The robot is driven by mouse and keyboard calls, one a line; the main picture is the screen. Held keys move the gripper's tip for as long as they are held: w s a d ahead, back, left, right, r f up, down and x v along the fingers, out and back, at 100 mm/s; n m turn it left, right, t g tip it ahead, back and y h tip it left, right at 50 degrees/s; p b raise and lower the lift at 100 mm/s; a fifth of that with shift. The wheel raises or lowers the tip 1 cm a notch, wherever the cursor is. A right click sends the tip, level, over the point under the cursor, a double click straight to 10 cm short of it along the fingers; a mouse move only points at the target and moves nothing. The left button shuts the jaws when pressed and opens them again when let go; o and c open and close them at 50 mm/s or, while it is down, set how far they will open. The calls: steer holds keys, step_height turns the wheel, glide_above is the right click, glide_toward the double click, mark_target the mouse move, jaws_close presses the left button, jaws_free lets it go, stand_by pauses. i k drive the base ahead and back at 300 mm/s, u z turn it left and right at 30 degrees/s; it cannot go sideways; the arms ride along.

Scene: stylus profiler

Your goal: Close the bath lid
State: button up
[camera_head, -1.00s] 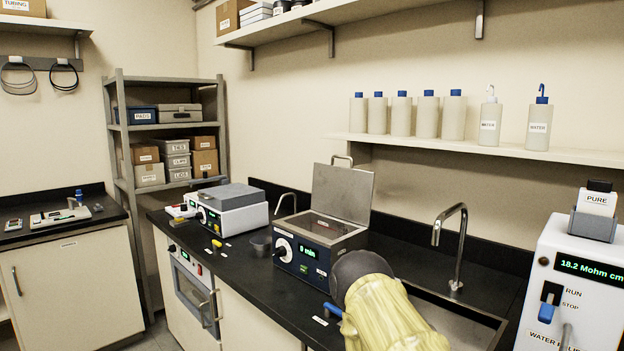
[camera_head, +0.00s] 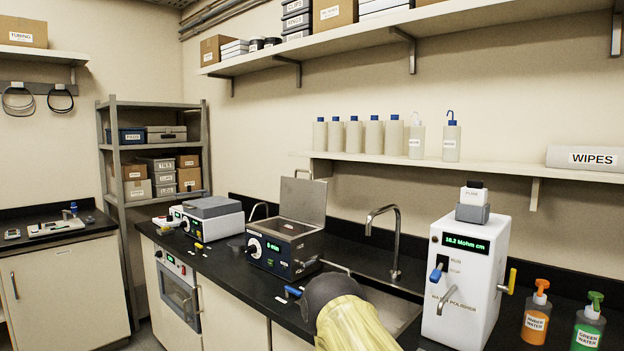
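The bath (camera_head: 285,248) is a dark blue box with a white dial and a green "0 min" display, on the black counter near the middle of the view. Its grey metal lid (camera_head: 303,200) stands open, roughly upright at the back of the bath, with a handle at its top edge. My arm, with a dark rounded joint and a yellow sleeve, shows at the bottom, in front of the sink and right of the bath. My gripper is not in view.
A sink with a tall tap (camera_head: 396,245) lies right of the bath. A white water polisher (camera_head: 466,285) stands further right. A grey-topped device (camera_head: 212,218) stands left. A blue handle (camera_head: 292,291) shows at the counter's front. A shelf with bottles (camera_head: 375,137) hangs above.

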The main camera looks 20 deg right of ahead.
mark_target(304, 200)
steer(key=z, duration=0.65)
steer(key=i, duration=0.4)
steer(key=z, duration=0.55)
steer(key=k, duration=1.2)
steer(key=u, duration=0.15)
steer(key=i, duration=0.55)
steer(key=u, duration=0.9)
steer(key=i, duration=0.65)
steer(key=z, duration=0.05)
